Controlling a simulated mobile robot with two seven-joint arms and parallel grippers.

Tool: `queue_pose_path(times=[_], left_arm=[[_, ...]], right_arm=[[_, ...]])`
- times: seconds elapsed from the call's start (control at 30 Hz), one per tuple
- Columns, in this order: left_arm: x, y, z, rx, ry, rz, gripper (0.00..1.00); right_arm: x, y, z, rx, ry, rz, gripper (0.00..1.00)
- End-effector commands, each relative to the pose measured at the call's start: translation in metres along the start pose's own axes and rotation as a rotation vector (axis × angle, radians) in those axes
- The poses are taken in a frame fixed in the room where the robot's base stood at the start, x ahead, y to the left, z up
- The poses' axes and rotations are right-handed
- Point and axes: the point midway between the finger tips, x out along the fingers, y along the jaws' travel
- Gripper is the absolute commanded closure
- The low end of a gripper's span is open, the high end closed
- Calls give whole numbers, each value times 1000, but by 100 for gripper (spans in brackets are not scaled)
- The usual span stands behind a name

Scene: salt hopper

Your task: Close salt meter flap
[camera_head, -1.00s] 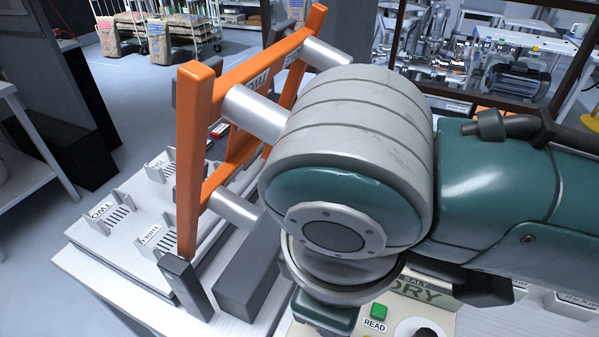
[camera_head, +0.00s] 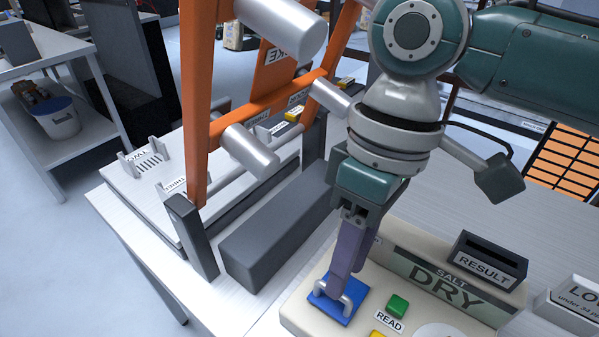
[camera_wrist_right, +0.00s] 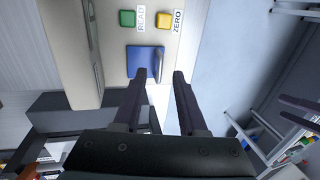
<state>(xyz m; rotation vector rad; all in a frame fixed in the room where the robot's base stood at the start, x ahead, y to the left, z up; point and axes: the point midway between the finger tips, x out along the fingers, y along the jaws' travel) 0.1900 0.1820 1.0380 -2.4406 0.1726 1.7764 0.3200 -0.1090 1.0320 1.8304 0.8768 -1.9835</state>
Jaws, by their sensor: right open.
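The cream salt meter (camera_head: 300,318) stands on the white table, with a "SALT DRY" panel. Its blue flap (camera_head: 334,308) with a pale metal handle (camera_head: 347,303) is at the near left corner of its top. My right gripper (camera_head: 340,285) points down at the flap and partly covers it. In the right wrist view the gripper (camera_wrist_right: 160,75) is open, fingers apart, near the handle end of the blue flap (camera_wrist_right: 142,60). I cannot tell whether a finger touches it.
A green READ button (camera_head: 397,306) and a yellow button (camera_head: 380,334) are beside the flap. A black RESULT holder (camera_head: 488,262) stands behind. A long dark grey block (camera_head: 270,235) and an orange frame (camera_head: 197,110) with silver cylinders stand to the left.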

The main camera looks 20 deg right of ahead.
Motion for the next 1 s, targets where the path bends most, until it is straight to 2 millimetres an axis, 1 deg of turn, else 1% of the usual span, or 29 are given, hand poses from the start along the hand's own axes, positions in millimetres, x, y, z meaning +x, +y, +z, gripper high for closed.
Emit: queue_pose_path(times=[0.03,0.1,0.2,0.5,0.8,0.87,1.0], left_arm=[[1,0,0,1,0,-1,22],[2,-1,0,4,0,-4,22],[2,-2,1,7,0,-6,22],[2,-3,1,10,0,-8,22],[2,-3,1,10,0,-8,22],[2,-2,1,9,0,-7,22],[2,-2,0,7,1,-6,22]], right_arm=[[8,0,0,1,-2,-2,59],[16,0,0,1,-2,-2,59],[23,0,0,0,0,0,59],[25,0,0,-1,0,1,60],[24,0,0,-1,0,1,94],[24,0,0,-1,0,1,100],[24,0,0,-1,0,1,100]])
